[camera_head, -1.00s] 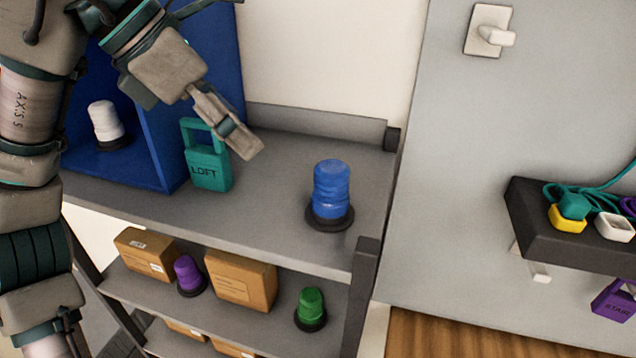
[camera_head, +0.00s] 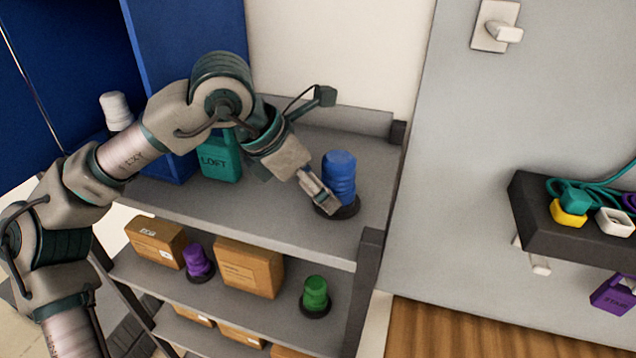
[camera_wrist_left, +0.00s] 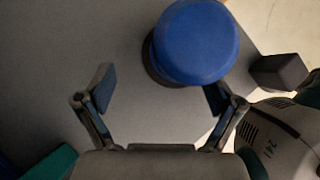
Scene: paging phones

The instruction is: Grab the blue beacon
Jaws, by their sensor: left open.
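The blue beacon (camera_head: 341,172) stands upright on its dark round base on the top shelf (camera_head: 288,218), near the right end. In the left wrist view the beacon (camera_wrist_left: 196,42) is at the top, seen from above, ahead of the fingers and to the right of their middle. My left gripper (camera_head: 322,198) is right beside the beacon on its left side, with a finger in front of the base. In the left wrist view the left gripper (camera_wrist_left: 156,92) is open and empty; its right finger is partly hidden by or very near the beacon. My right gripper is not in view.
Purple (camera_head: 198,262) and green (camera_head: 315,294) beacons and boxes (camera_head: 249,268) are on the shelf below. A dark post (camera_head: 369,262) stands at the shelf's right front corner.

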